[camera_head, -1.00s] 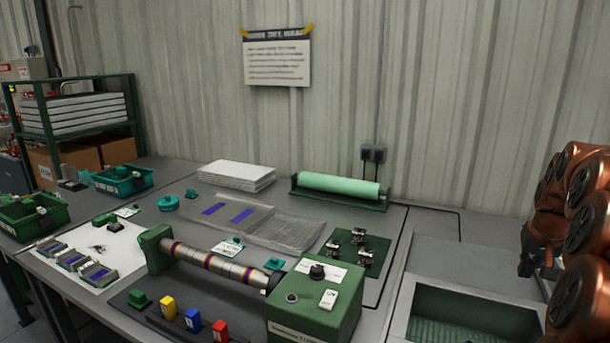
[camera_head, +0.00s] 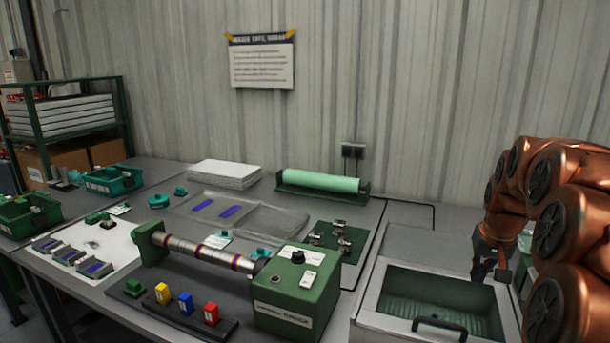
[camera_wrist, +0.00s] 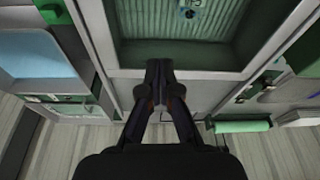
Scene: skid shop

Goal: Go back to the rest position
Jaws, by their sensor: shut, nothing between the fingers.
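My gripper (camera_head: 490,276) hangs from my copper-coloured arm at the right of the head view, pointing down behind the grey bin. In the wrist view my gripper (camera_wrist: 158,68) has its two dark fingers together, with nothing between them. No rest position is marked in either view.
The grey bin (camera_head: 374,311) has a green ribbed lining and a dark handle. A green roller machine (camera_head: 298,300), a pale green roll (camera_head: 320,181) and a white stack (camera_head: 225,174) stand on the bench. A corrugated wall (camera_head: 400,80) closes the back.

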